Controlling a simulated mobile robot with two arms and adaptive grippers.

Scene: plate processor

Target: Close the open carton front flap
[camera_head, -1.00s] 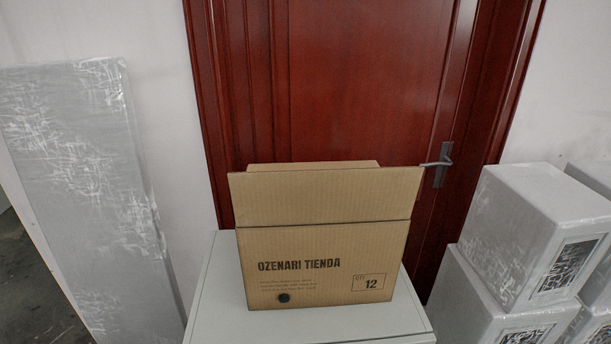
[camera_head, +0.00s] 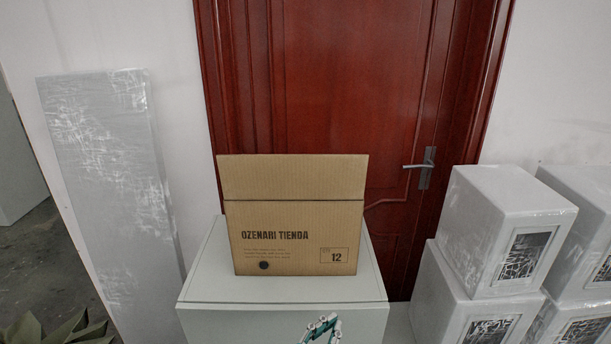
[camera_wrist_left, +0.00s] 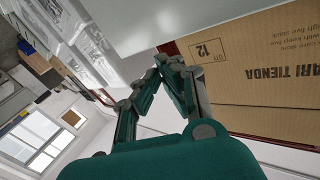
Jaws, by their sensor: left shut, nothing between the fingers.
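A brown carton (camera_head: 290,230) printed "OZENARI TIENDA" stands on a white cabinet. Its front flap (camera_head: 293,177) stands up from the top front edge, open and leaning slightly toward me. The carton's inside and its other flaps are hidden behind it. My left gripper (camera_head: 322,325) is at the bottom edge of the head view, in front of the cabinet and lower than the carton, not touching it. In the left wrist view the gripper (camera_wrist_left: 170,65) has its fingertips together and is empty, with the carton (camera_wrist_left: 265,75) beyond on the right. My right gripper is not in view.
The white cabinet (camera_head: 215,290) has bare top around the carton. Wrapped white boxes (camera_head: 500,230) are stacked to the right, and a wrapped panel (camera_head: 110,190) leans on the wall at left. A red door (camera_head: 330,80) stands behind. Plant leaves (camera_head: 60,328) show at lower left.

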